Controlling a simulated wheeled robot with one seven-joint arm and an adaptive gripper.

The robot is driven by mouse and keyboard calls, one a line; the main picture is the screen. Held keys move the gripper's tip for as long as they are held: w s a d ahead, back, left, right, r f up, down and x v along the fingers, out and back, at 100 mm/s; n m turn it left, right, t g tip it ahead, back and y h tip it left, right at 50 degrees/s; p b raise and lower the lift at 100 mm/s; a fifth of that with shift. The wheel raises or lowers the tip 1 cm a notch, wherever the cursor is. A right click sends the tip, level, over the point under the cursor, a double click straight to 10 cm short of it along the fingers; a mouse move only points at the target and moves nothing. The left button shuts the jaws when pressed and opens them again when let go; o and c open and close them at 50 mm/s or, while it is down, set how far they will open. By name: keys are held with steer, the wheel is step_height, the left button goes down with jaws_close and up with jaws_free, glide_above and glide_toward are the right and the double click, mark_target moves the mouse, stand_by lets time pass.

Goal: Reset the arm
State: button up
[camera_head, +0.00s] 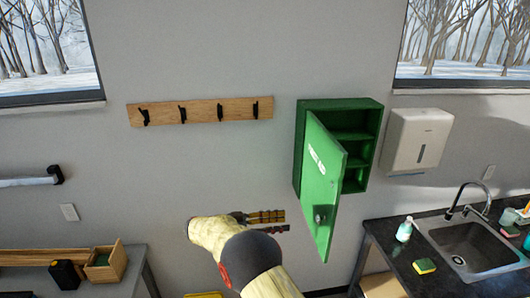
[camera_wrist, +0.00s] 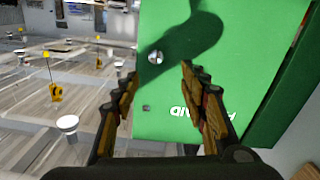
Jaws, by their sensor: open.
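My gripper (camera_head: 262,222) is at the lower middle of the head view, to the left of the green cabinet's open door. In the wrist view, my gripper (camera_wrist: 158,95) has its two fingers spread apart with nothing held between them. The green first aid cabinet (camera_head: 301,150) hangs on the wall with its door (camera_head: 322,185) swung open toward me. The inside shelves show and look empty. The door's round knob (camera_wrist: 155,57) shows beyond the fingertips in the wrist view, apart from the fingers. A shadow of my arm falls on the door.
A paper towel dispenser (camera_head: 416,141) is right of the cabinet. A counter with a sink (camera_head: 470,246), a soap bottle (camera_head: 404,230) and a sponge (camera_head: 425,266) is at lower right. A wooden hook rail (camera_head: 200,111) is on the wall. A bench with a wooden box (camera_head: 105,264) is at lower left.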

steer(key=w+a+f+n+t+y, duration=0.3)
steer(key=w+a+f+t+y, duration=0.15)
steer(key=w, duration=0.25)
steer(key=w+a+f+n+t+y, duration=0.2)
steer(key=w+a+f+t+y, duration=0.25)
steer(key=w, duration=0.25)
steer(key=w+a+n+t+y+b, duration=0.1)
steer(key=a+n+t+y, duration=0.1)
steer(key=a+n+y, duration=0.4)
steer(key=s+a+n+g+y+b, duration=0.4)
steer(key=s+y, duration=0.3)
steer(key=s, duration=0.6)
steer(key=s+d+g+b, duration=0.2)
steer(key=s+d+g, duration=0.3)
steer(key=s, duration=0.8)
steer(key=s+d+t+h+b, duration=0.1)
steer(key=s+d+h+b, duration=0.3)
steer(key=s+d+b, duration=0.7)
steer(key=s+d, duration=1.5)
steer(key=s, duration=0.1)
steer(key=shift+s+t, duration=0.35)
steer(key=shift+t, duration=0.05)
